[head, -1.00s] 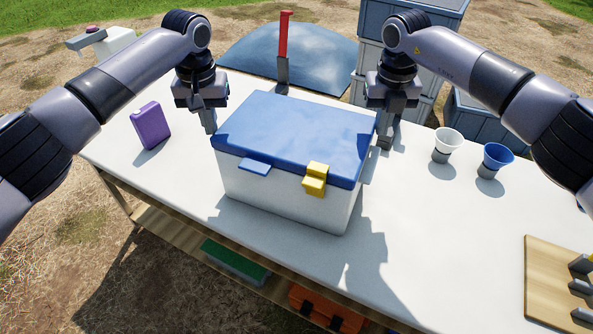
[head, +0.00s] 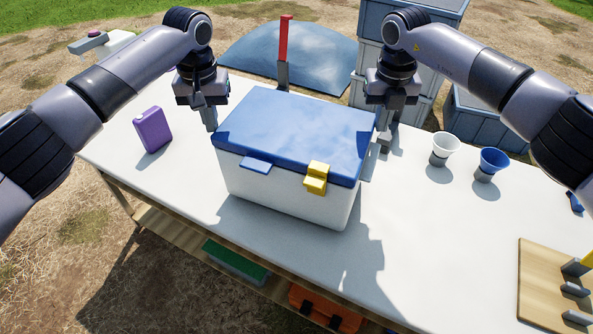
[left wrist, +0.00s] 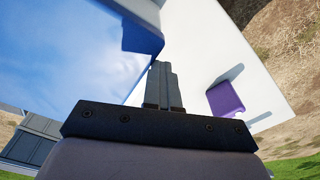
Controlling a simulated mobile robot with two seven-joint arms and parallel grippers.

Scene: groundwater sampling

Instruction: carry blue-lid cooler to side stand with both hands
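The blue-lid cooler (head: 290,190) has a white body, a blue lid, a yellow latch and a blue tab at the front. It is near level, and a shadow below it suggests it is slightly raised off the table. My left gripper (head: 211,120) is at its left side, below the lid edge. In the left wrist view its fingers (left wrist: 162,85) are together beside the blue lid (left wrist: 70,50). My right gripper (head: 387,135) is at the cooler's right side, its fingertips partly hidden. The handles are hidden. I cannot identify the side stand.
A purple bottle (head: 153,130) stands left on the white table (head: 260,250). A white cup (head: 445,144) and a blue cup (head: 493,160) stand right, with a wooden board (head: 540,285) nearer. Stacked crates (head: 405,95) and a red-handled post (head: 285,40) are behind.

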